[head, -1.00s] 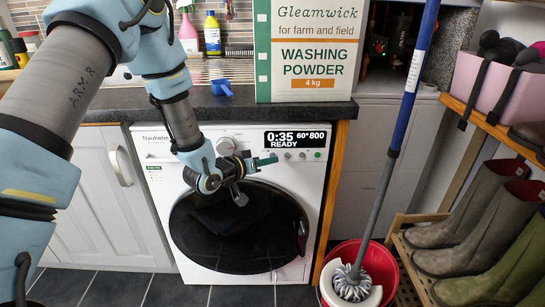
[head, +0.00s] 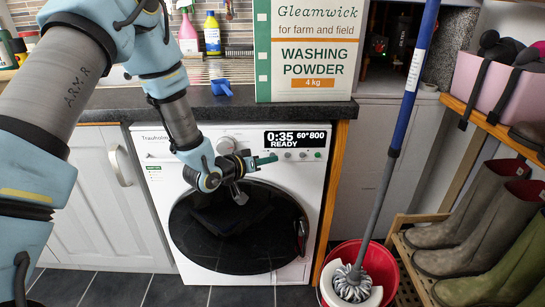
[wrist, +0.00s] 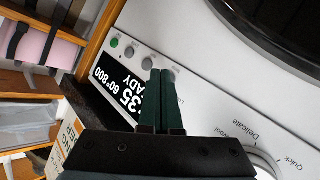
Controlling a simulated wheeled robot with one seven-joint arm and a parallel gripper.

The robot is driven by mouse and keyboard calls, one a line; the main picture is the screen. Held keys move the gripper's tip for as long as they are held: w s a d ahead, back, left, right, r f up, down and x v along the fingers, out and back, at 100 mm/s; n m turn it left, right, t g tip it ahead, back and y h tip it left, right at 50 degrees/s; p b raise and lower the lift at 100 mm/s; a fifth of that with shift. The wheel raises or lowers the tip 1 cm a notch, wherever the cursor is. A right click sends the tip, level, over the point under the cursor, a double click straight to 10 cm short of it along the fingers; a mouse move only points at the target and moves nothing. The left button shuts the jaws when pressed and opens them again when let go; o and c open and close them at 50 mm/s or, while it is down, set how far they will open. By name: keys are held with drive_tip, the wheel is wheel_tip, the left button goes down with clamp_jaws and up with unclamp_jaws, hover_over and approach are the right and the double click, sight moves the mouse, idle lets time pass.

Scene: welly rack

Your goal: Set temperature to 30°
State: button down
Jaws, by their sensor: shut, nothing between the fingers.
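The white washing machine (head: 160,190) stands under the counter. Its black display (head: 296,138) reads 0:35, 60° 800 and READY; part of it also shows in the wrist view (wrist: 112,88). Small round buttons (head: 303,155) sit in a row below the display, one of them green (wrist: 114,42). The programme dial (head: 226,146) is left of the display, partly behind my arm. My gripper (head: 275,159) is shut and empty, its tips at the panel just below the display's left end. In the wrist view its fingertips (wrist: 162,73) lie beside the buttons; I cannot tell whether they touch.
A washing powder box (head: 307,50) and a blue scoop (head: 221,88) stand on the counter above. A mop (head: 390,165) leans in a red bucket (head: 376,262) at the right. A boot rack (head: 405,265) with boots is further right. Tiled floor lies in front.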

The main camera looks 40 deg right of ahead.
drive_tip(key=shift+w+d, duration=0.2)
drive_tip(key=shift+w, duration=0.05)
idle(0.9)
drive_tip(key=shift+s, duration=0.1)
drive_tip(key=shift+s+a, duration=0.45)
drive_tip(key=shift+s, duration=0.05)
drive_tip(key=shift+w, duration=0.1)
idle(0.4)
drive_tip(key=shift+w+d, duration=0.2)
drive_tip(key=shift+d, duration=0.05)
drive_tip(key=shift+w+d+b, duration=0.25)
drive_tip(key=shift+w+b, duration=0.05)
idle(0.7)
drive_tip(key=shift+s, duration=0.1)
drive_tip(key=shift+s+a, duration=0.5)
drive_tip(key=shift+a, duration=0.05)
